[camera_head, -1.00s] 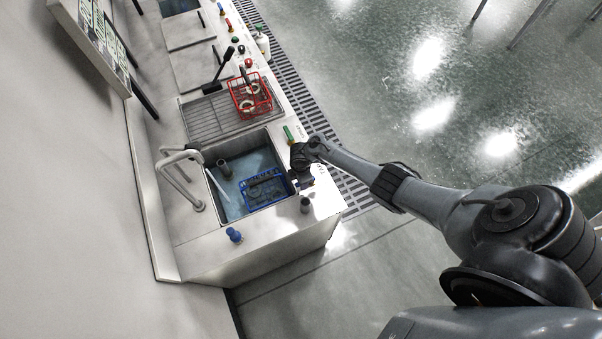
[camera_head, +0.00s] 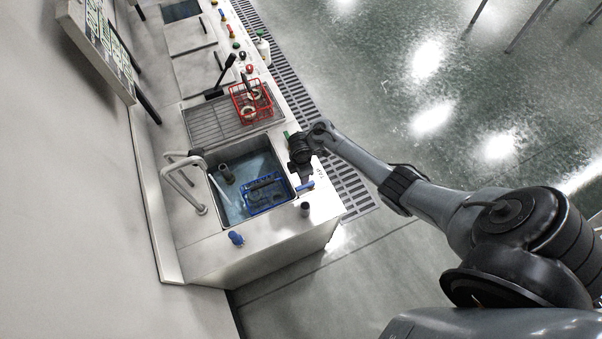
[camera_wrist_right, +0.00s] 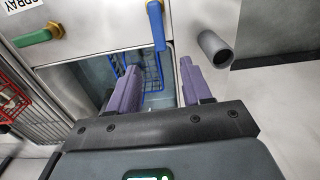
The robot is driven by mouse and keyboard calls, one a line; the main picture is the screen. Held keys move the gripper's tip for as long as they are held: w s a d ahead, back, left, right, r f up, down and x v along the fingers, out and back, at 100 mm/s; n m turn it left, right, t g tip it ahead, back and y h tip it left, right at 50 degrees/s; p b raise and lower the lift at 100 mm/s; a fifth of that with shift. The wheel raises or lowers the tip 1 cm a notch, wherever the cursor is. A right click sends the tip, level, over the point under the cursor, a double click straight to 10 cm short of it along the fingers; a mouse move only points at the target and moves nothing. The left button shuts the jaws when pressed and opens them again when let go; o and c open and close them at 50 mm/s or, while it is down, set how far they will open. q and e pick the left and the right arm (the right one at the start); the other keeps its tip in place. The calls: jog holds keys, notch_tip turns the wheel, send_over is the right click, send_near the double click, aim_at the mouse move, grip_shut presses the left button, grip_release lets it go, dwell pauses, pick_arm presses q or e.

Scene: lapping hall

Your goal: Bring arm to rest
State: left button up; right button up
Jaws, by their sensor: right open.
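My right arm enters from the right in the head view, and its gripper (camera_head: 304,175) is over the front rim of the sink (camera_head: 224,208). In the right wrist view the gripper's two purple fingers (camera_wrist_right: 158,68) stand apart, with nothing held between them. A blue lever (camera_head: 304,186) on the counter front is close to the gripper; it also shows beyond the fingertips in the wrist view (camera_wrist_right: 155,26). A blue wire basket (camera_head: 264,206) sits in the sink's water, partly seen past the fingers in the wrist view (camera_wrist_right: 152,72). My left gripper is not in view.
A red basket (camera_head: 236,101) with ring-shaped parts stands on the ribbed drainboard (camera_head: 205,122). A green lever (camera_head: 286,135), a dark cylinder (camera_head: 305,209), a blue knob (camera_head: 236,238) and the tap (camera_head: 172,172) surround the sink. Open floor (camera_head: 400,130) lies to the right.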

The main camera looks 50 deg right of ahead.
jog(key=shift+a, duration=0.1)
jog(key=s+a+r+m+t+h+p, duration=0.15)
jog(key=s+a+r+m, duration=0.35)
jog(key=a, duration=0.5)
jog(key=s+a+r+m+t+y, duration=0.1)
jog(key=s+a+r+m, duration=0.15)
jog(key=s+r, duration=0.5)
jog(key=s+a+r+m+t+y, duration=0.15)
jog(key=s+r+m, duration=0.25)
jog(key=s+r, duration=0.4)
notch_tip(320, 180, down, 44)
jog(key=w+b, duration=0.1)
jog(key=b, duration=4.4)
jog(key=shift+w+a+r+h, duration=0.15)
jog(key=shift+w+a+h, duration=0.1)
jog(key=shift+h, duration=0.15)
jog(key=shift+r, duration=0.1)
